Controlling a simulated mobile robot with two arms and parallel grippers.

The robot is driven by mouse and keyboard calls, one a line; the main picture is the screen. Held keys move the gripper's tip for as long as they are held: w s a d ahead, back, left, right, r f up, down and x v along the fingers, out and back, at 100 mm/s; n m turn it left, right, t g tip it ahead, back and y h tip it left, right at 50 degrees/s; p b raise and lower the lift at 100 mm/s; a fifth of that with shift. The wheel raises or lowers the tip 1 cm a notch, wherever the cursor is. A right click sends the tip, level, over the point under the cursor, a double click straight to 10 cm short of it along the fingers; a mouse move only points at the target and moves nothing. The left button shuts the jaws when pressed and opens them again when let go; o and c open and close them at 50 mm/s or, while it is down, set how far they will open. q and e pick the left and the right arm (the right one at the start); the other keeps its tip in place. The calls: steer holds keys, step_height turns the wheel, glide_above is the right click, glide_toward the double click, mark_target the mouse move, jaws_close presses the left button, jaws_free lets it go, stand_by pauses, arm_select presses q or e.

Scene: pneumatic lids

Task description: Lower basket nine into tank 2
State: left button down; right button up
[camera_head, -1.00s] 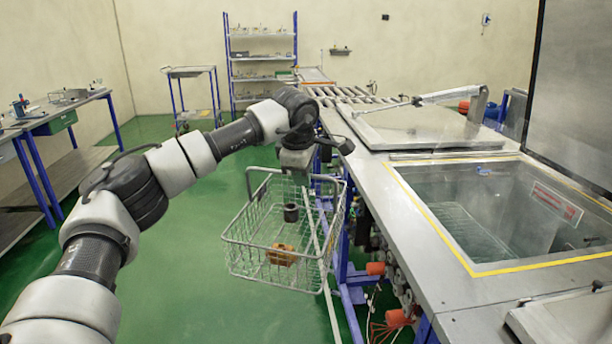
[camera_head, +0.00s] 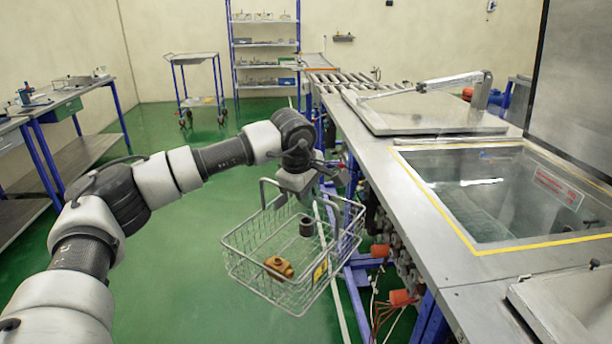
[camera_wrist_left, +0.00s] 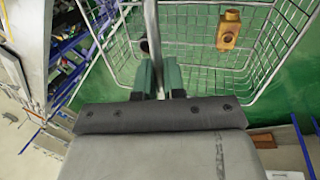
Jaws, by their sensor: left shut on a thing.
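My left gripper (camera_head: 298,186) is shut on the handle of a wire basket (camera_head: 262,228), which hangs in the air over the green floor, left of the tank line. In the left wrist view the gripper (camera_wrist_left: 160,78) grips the basket's handle bar (camera_wrist_left: 151,30). A brass fitting (camera_head: 279,267) and a dark cylinder (camera_head: 306,227) lie in the basket. A yellow tag is on its side; its number is too small to read. An open tank (camera_head: 480,185) with a yellow-edged rim is to the right, with liquid inside. My right gripper is not in view.
A closed lid (camera_head: 420,112) covers the tank behind. Another lid (camera_head: 570,305) is at the near right. Orange-capped valves (camera_head: 400,298) and pipes line the tank bench's left side.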

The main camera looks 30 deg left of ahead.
mark_target(319, 282)
arm_select(q)
steer(key=s+d+f+m, duration=0.2)
steer(key=f, duration=0.2)
steer(key=s+d+f+m+h, duration=0.1)
steer(key=s+d+f+m, duration=0.1)
steer(key=s+f+m, duration=0.1)
steer(key=s+d+f+m+g+h, duration=0.1)
steer(key=s+d+f+m, duration=0.1)
steer(key=s+f, duration=0.1)
steer(key=shift+s+d+f+m, duration=0.1)
steer(key=shift+f+m, duration=0.3)
steer(key=shift+f, duration=0.4)
steer(key=s+d+f+m+g, duration=0.1)
steer(key=s+d+f+m, duration=0.2)
steer(key=f, duration=0.3)
steer(key=s+d+f+m+g+h, duration=0.1)
steer(key=s+d+f+m, duration=0.3)
steer(key=s+f+m, duration=0.2)
steer(key=shift+s+d+f+m, duration=0.15)
steer(key=shift+d+f+m, duration=0.15)
steer(key=shift+f, duration=0.5)
steer(key=shift+d, duration=0.35)
steer(key=shift+a, duration=0.15)
